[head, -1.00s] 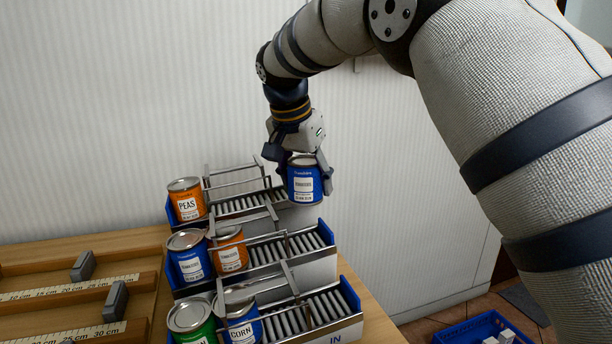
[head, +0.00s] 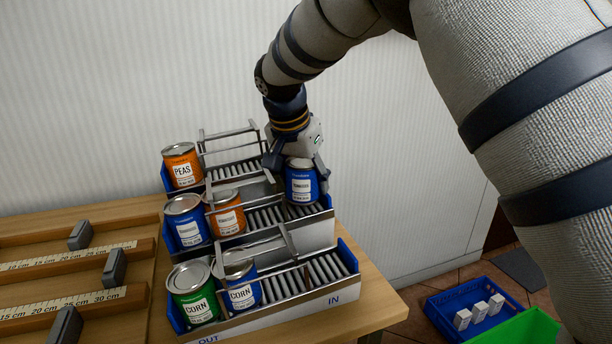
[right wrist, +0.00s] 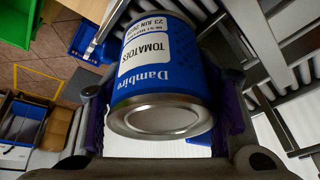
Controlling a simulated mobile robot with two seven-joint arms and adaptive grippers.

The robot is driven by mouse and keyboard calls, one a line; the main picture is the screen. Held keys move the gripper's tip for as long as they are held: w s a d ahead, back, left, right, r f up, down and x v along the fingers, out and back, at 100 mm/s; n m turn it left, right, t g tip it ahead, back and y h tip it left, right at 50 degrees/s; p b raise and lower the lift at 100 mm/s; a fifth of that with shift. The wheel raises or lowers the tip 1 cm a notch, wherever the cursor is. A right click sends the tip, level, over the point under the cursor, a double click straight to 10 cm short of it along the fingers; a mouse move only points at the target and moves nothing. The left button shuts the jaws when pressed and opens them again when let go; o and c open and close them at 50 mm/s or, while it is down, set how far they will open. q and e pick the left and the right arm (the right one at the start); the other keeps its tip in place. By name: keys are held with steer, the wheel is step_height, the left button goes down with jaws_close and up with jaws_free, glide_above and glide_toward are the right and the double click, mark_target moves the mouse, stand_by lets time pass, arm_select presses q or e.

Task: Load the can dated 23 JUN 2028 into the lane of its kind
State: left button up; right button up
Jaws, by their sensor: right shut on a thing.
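My right gripper (head: 299,172) is shut on a blue can (head: 301,187) at the right end of the middle lane. In the right wrist view the can (right wrist: 163,80) reads TOMATOES and 23 JUN, the year partly turned away. It looks upright; whether it touches the rollers I cannot tell. The middle lane (head: 318,228) holds a blue can (head: 187,222) and an orange can (head: 228,215) at its left end, both with labels like TOMATOES. The back lane (head: 235,170) holds an orange PEAS can (head: 182,168). The front lane (head: 335,312) holds a green CORN can (head: 194,294) and a blue CORN can (head: 240,284).
Metal rails and bars (head: 290,240) cross above the lanes. Wooden rulers with grey blocks (head: 114,268) lie on the table at left. A blue crate (head: 450,298) with small white boxes and a green crate (head: 530,326) stand low at right.

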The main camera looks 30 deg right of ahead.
mark_target(306, 192)
steer(key=f, duration=0.2)
steer(key=shift+s+a+f+g, duration=0.2)
steer(key=shift+s+f+g, duration=0.05)
steer(key=shift+f+g, duration=0.1)
steer(key=o, duration=1.3)
steer(key=shift+o, duration=0.7)
steer(key=shift+w+d+f, duration=0.1)
steer(key=shift+d+f, duration=0.05)
steer(key=shift+d, duration=0.05)
steer(key=shift+r, duration=0.4)
steer(key=v, duration=1.1)
steer(key=shift+s+r, duration=0.2)
steer(key=shift+r, duration=0.2)
